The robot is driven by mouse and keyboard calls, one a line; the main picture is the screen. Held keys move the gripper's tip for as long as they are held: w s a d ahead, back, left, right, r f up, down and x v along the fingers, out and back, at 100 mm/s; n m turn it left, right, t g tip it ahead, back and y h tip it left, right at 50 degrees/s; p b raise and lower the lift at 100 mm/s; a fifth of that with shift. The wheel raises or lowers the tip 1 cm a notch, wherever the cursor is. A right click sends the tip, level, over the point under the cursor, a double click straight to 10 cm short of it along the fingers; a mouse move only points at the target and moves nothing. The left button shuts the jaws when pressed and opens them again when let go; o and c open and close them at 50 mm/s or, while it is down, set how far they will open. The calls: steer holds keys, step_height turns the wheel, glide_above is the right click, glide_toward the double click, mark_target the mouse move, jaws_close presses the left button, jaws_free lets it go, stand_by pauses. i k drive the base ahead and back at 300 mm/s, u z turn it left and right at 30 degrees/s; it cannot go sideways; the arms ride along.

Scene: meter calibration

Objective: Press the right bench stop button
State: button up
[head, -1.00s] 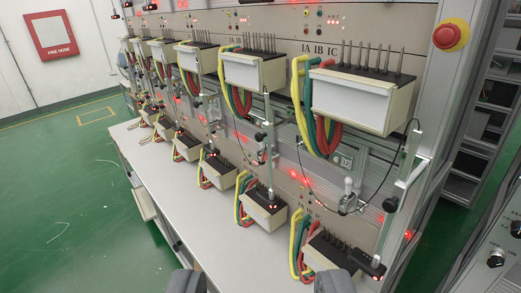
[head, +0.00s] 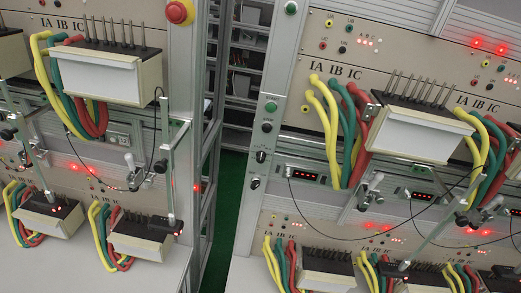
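Two meter benches stand side by side. The right bench (head: 272,205) fills the right half of the head view. No red stop button shows on the visible part of the right bench. A red mushroom stop button (head: 179,12) on a yellow base sits at the top of the left bench's right post. My gripper is not in view.
A narrow gap with green floor (head: 230,185) and dark shelves (head: 243,75) lies between the benches. White meters (head: 410,138) with thick yellow, green and red cables stick out from both benches. Thin black wires and clamp arms (head: 475,215) project in front.

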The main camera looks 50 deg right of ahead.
mark_target(266, 128)
steer(key=k, duration=1.35)
steer(key=z, duration=0.15)
steer(key=i, duration=0.9)
steer(key=z, duration=0.5)
steer(key=i, duration=0.75)
steer(key=z, duration=0.25)
